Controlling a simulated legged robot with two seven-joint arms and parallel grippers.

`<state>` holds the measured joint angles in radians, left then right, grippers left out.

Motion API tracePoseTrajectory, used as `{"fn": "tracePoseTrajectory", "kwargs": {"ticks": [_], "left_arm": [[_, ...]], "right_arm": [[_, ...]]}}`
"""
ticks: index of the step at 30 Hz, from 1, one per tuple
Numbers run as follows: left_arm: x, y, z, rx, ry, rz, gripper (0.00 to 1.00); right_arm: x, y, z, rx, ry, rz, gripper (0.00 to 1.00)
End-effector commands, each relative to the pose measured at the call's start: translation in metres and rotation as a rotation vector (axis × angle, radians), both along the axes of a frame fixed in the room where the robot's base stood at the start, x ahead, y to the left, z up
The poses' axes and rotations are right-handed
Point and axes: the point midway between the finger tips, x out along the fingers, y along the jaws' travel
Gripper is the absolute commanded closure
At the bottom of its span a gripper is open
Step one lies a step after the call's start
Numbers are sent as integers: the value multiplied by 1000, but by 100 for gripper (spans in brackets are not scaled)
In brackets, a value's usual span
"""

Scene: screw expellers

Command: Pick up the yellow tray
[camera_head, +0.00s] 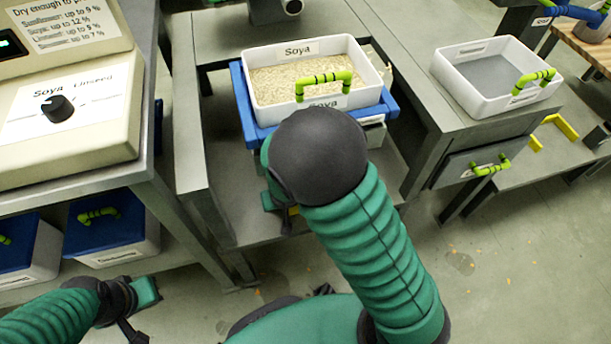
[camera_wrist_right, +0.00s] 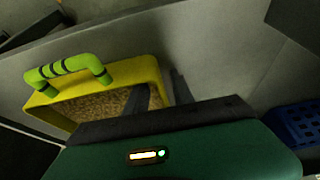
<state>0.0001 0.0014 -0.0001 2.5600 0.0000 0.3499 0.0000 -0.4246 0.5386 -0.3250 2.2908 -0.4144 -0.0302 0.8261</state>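The yellow tray (camera_wrist_right: 128,72) holds brown grain and has a green handle with black bands (camera_wrist_right: 68,68) on its far left wall in the right wrist view. My right gripper (camera_wrist_right: 160,88) is close to the tray, with its dark fingers apart. One finger shows over the grain and the other just past the tray's right wall. I cannot tell whether they touch it. In the head view, my right arm hides this gripper and most of the tray; a small yellow bit (camera_head: 293,210) shows beside the arm. My left gripper (camera_head: 136,312) is low at the left, its fingers unclear.
A white Soya tray (camera_head: 354,98) of grain sits in a blue frame (camera_head: 245,115) behind my right arm. An empty white tray (camera_head: 448,72) stands on the right-hand table. Blue-lidded bins (camera_head: 118,232) stand under the left bench. A blue crate (camera_wrist_right: 297,124) shows in the wrist view.

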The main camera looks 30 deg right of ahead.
Motion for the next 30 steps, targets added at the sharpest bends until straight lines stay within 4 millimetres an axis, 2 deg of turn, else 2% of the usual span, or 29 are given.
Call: {"fn": "tracePoseTrajectory", "kwargs": {"ticks": [5,12,30], "left_arm": [[0,0,2,0,-2,0,100],[0,0,2,0,-1,0,100],[0,0,2,0,-1,0,100]], "right_arm": [[0,0,3,-1,-3,0,71],[0,1,2,-1,-1,1,100],[0,0,2,0,-1,0,100]]}}
